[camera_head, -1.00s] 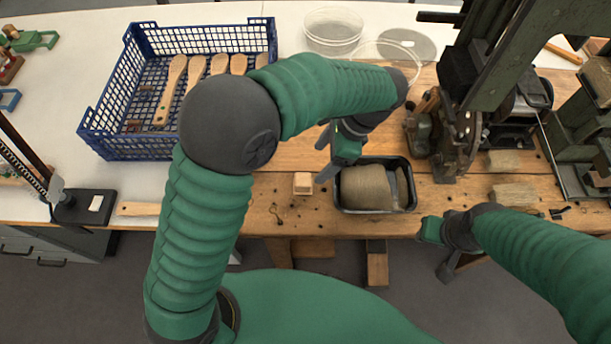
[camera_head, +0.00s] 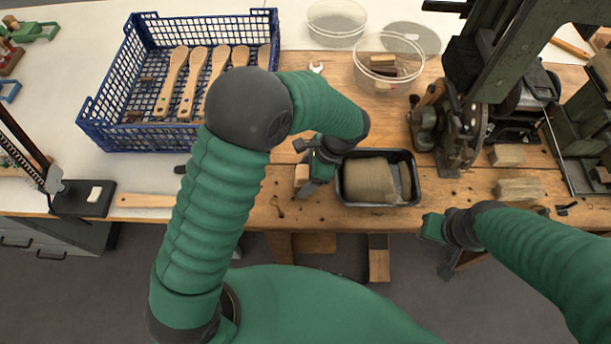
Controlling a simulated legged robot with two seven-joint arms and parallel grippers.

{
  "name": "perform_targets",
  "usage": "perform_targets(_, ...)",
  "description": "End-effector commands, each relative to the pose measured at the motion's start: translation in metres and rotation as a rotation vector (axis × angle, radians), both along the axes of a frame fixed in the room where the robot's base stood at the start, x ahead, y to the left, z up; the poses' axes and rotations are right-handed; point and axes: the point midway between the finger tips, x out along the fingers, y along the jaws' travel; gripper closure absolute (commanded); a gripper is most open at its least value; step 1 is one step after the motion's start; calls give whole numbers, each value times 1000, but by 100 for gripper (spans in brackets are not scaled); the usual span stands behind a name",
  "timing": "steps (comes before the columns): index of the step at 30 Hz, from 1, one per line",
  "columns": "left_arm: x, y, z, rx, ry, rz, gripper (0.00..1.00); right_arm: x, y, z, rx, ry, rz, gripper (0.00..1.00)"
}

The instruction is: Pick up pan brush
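Several wooden-handled brush bodies (camera_head: 172,80) lie in the blue mesh crate (camera_head: 200,18) at the upper left; I cannot tell which thing is the pan brush. A small pale wooden block (camera_head: 301,174) sits on the wooden bench left of the black tray. My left gripper (camera_head: 304,167) is beside this block, its fingers apart and nothing clearly held; contact is unclear. Another wooden handle (camera_head: 146,201) lies near the bench's front edge at left. My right gripper (camera_head: 432,228) is at the front edge, right of the tray; its fingers do not show clearly.
The black tray (camera_head: 412,199) holds a tan fibre bundle (camera_head: 368,180). A clear bowl (camera_head: 384,68) with blocks and another clear bowl (camera_head: 336,22) stand behind. A green machine (camera_head: 460,135) stands at right. A black stand (camera_head: 82,200) is at left.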

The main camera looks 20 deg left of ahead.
Motion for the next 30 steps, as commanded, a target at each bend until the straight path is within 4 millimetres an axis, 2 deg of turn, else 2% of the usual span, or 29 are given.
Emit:
perform_targets(1,0,0,0,0,0,0,36,0,0,0,0,0,0,64)
perform_targets(12,0,0,0,0,0,0,85,0,0,0,0,0,0,64)
perform_targets(15,0,0,0,0,0,0,95,0,0,0,0,0,0,64)
perform_targets(23,0,0,2,0,0,0,95,0,0,1,0,0,0,64)
perform_targets(30,1,-1,25,-2,-2,1,95,0,0,5,0,0,0,64)
